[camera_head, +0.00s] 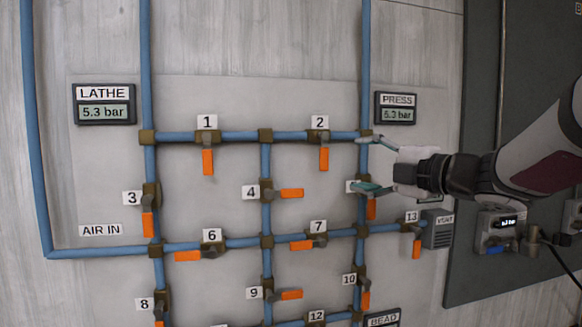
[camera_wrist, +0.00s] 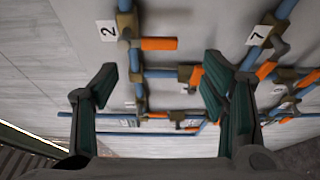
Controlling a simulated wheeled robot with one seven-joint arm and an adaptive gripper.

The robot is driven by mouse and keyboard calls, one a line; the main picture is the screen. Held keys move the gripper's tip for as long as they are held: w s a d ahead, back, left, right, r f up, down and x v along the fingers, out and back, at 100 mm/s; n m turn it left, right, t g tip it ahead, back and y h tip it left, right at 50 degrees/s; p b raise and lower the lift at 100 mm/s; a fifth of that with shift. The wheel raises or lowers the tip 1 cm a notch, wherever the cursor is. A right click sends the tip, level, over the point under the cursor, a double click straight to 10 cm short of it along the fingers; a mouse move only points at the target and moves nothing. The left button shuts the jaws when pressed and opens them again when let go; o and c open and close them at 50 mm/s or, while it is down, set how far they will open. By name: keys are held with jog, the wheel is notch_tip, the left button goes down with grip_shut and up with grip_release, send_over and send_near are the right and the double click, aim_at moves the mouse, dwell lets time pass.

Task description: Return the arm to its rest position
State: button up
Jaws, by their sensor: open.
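My gripper (camera_head: 366,163) is open and empty in the head view, at the right side of the pipe panel (camera_head: 225,105). One finger is by the pipe joint below the PRESS gauge. The other is by the orange-handled valve (camera_head: 371,208) on the right vertical pipe and partly hides its number label. I cannot tell whether either finger touches the pipes. My arm (camera_head: 530,150) reaches in from the right edge. In the wrist view, my two fingers (camera_wrist: 155,88) stand wide apart with nothing between them, and pipes and orange valve handles show beyond them.
The LATHE gauge (camera_head: 104,104) and the PRESS gauge (camera_head: 396,108) both read 5.3 bar. Valve 13 (camera_head: 416,248) and the vent box (camera_head: 437,229) lie below my gripper. A dark board (camera_head: 480,60) with a small display device (camera_head: 501,230) and a cable stands at the right.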

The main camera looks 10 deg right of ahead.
jog(key=s+d+f+m+g+h+p, duration=0.1)
jog(key=s+f+m+g+h, duration=0.15)
jog(key=s+m+h, duration=0.4)
jog(key=s+d+f+m+g+h+p, duration=0.1)
jog(key=s+d+f+m+h, duration=0.2)
jog(key=m, duration=0.7)
jog(key=s+a+f+m+g+y, duration=0.1)
jog(key=s+a+f+m+g, duration=0.1)
jog(key=s, duration=0.5)
jog(key=s+a+f+m+g, duration=0.2)
jog(key=s+a+f+g, duration=0.2)
jog(key=s+a+f, duration=0.3)
jog(key=s+a+f+m+g+y, duration=0.1)
jog(key=s+a+f+m+g, duration=0.1)
jog(key=s+f, duration=0.4)
jog(key=shift+s+a+g+y+p, duration=0.4)
jog(key=shift+s+a, duration=0.4)
jog(key=shift+a, duration=0.4)
